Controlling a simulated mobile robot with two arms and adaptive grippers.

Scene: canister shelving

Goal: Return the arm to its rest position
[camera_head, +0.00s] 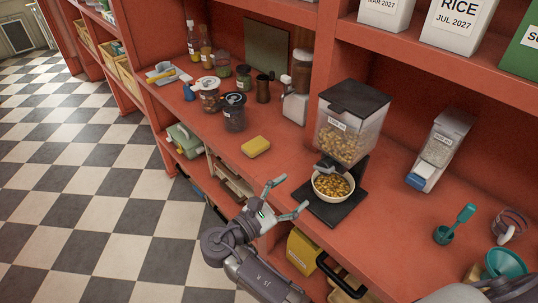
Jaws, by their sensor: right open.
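My right gripper (294,191) is open and empty, with its two fingers spread. It is by the front edge of the red shelf (243,178), just left of a bowl (318,191) full of yellow-brown pieces. The gripper appears apart from the bowl. The bowl sits on the black base of a dispenser (344,131) with a black lid and similar pieces inside. My right arm reaches up to the gripper from the lower middle of the picture. My left gripper is not in view.
A yellow sponge (256,147) lies left of the dispenser. Jars and bottles stand farther left. A clear container (440,149), a teal scoop (459,221) and a teal funnel (505,263) are at right. Below the shelf is a yellow box (301,249). The checkered floor at left is clear.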

